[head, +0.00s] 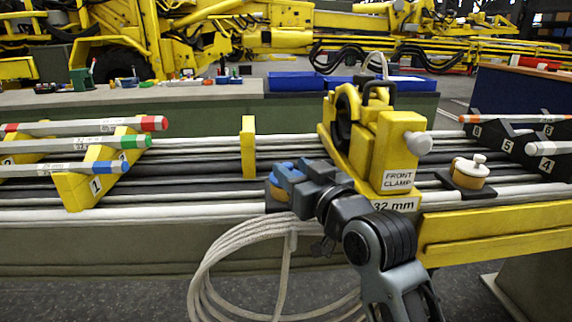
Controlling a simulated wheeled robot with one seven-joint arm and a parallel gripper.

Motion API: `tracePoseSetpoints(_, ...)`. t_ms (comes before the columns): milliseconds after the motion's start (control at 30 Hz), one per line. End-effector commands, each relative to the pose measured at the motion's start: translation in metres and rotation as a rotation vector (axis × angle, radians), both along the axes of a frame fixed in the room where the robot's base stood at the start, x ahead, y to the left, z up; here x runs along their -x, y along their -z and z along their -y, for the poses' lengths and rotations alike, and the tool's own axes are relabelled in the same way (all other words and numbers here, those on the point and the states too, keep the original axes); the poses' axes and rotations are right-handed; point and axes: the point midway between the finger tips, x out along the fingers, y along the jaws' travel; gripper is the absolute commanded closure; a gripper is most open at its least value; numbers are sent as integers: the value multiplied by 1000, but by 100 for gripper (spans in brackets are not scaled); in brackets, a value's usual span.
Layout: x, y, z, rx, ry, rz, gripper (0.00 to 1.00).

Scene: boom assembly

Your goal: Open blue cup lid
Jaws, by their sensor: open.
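The blue cup lid (282,173) shows in the head view, left of the front clamp, on a wooden-coloured cup (277,191). My arm reaches in from the lower right, and my gripper (296,176) is at the lid. The gripper is open. It covers much of the lid and the right side of the cup. I cannot tell whether its fingers touch the lid.
A yellow front clamp (398,150) stands close to the right of my gripper. A second cup with a white lid (470,165) sits further right. A yellow rack (85,180) with coloured-tip tubes is at left. A coiled pale cable (235,250) hangs in front.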

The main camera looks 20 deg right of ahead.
Motion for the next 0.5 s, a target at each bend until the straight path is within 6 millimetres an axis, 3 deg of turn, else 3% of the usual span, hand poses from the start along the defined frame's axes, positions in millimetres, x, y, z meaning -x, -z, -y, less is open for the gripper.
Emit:
tracePoseSetpoints(200, -26, 0, -2, -1, 0, 1, 56)
tracePoseSetpoints(500, -32, 0, -3, 0, 0, 1, 56)
